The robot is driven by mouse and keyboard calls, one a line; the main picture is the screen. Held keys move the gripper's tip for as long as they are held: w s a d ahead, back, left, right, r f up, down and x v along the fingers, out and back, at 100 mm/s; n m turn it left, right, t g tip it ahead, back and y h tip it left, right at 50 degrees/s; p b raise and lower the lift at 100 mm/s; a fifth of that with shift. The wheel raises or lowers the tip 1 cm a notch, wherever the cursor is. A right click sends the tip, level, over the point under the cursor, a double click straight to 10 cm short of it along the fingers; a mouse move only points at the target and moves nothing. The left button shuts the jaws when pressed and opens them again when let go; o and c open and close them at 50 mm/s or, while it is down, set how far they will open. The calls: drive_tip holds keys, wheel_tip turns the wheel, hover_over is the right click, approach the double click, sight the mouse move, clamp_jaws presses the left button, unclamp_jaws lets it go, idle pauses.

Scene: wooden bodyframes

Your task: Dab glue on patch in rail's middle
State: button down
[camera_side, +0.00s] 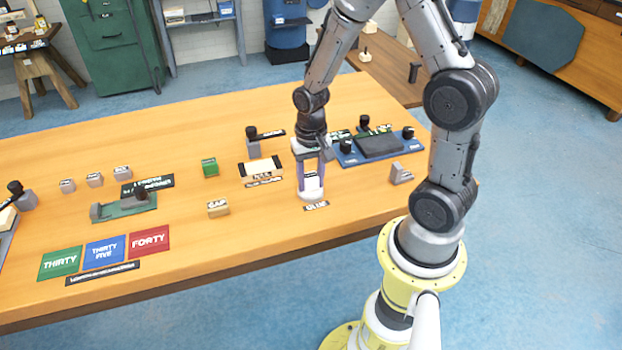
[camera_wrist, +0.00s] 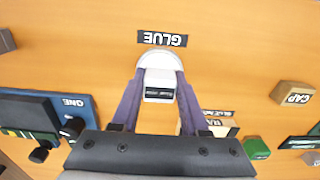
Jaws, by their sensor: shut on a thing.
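My gripper (camera_side: 311,172) stands over the front right part of the table, its purple fingers pointing down. It is shut on a white glue bottle (camera_side: 311,194), which stands behind the GLUE label (camera_side: 316,206) and looks to be at table level. In the wrist view the glue bottle (camera_wrist: 159,78) sits between both fingers, close to the GLUE label (camera_wrist: 162,39). The pale rail block (camera_side: 261,169), with dark ends, lies just left of my gripper. In the wrist view the rail is mostly hidden behind my right-hand finger. I cannot make out a patch on it.
A blue fixture (camera_side: 347,159) with black knobs stands behind right of my gripper. A grey clamp post (camera_side: 253,146) stands behind the rail. The CAP block (camera_side: 218,208) and green block (camera_side: 209,167) are to the left. A grey bracket (camera_side: 400,174) is at right.

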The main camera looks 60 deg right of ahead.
sight(311, 176)
idle(0.3)
drive_tip(key=shift+r, duration=3.5)
